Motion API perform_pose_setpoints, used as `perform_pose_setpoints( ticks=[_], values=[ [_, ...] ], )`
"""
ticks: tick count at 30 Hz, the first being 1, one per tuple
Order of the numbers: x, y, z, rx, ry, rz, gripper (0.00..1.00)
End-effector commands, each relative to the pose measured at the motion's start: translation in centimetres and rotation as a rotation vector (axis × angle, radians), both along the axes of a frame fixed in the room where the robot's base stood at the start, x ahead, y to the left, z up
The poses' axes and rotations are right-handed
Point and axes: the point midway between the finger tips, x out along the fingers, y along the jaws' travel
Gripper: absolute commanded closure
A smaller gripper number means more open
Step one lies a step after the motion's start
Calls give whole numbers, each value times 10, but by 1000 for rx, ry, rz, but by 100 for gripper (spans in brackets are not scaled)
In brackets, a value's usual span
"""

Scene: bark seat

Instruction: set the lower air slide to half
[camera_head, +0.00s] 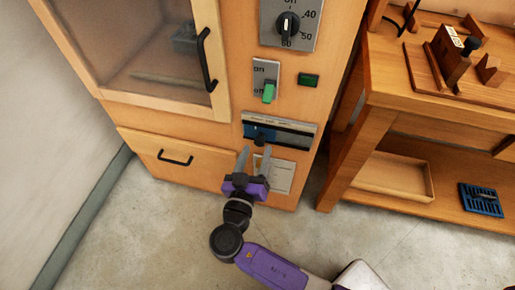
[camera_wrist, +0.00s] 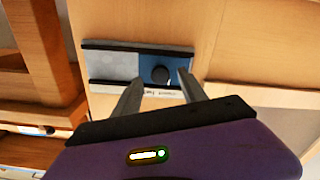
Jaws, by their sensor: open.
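The lower air slide (camera_head: 291,134) is a narrow plate in two dark rails, low on the wooden cabinet front. Its blue part lies at the left in the head view, with a grey part to the right. A dark round knob (camera_head: 259,139) stands on the blue part. In the wrist view the picture is turned over, with the blue part (camera_wrist: 181,66) at the right and the knob (camera_wrist: 160,75) on it. My gripper (camera_head: 255,150) is open and points at the slide. In the wrist view the knob appears between the fingertips (camera_wrist: 160,78); I cannot tell whether they touch it.
Above the slide are a green-handled on/off switch (camera_head: 268,93), a green button (camera_head: 308,79) and a dial (camera_head: 288,25). A drawer (camera_head: 168,160) is at the left and a white label (camera_head: 281,177) below. A wooden workbench (camera_head: 400,90) with a blue tray (camera_head: 481,199) stands at the right.

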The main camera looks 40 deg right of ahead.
Motion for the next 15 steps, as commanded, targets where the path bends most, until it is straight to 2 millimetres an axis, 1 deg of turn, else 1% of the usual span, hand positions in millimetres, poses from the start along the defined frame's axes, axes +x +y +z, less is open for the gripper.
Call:
perform_pose_setpoints(
  ticks=[3,6,15],
  values=[
    [8,-11,0,0,1,-1,50],
    [11,-15,0,0,1,0,50],
    [13,-16,0,0,1,1,50]
  ],
)
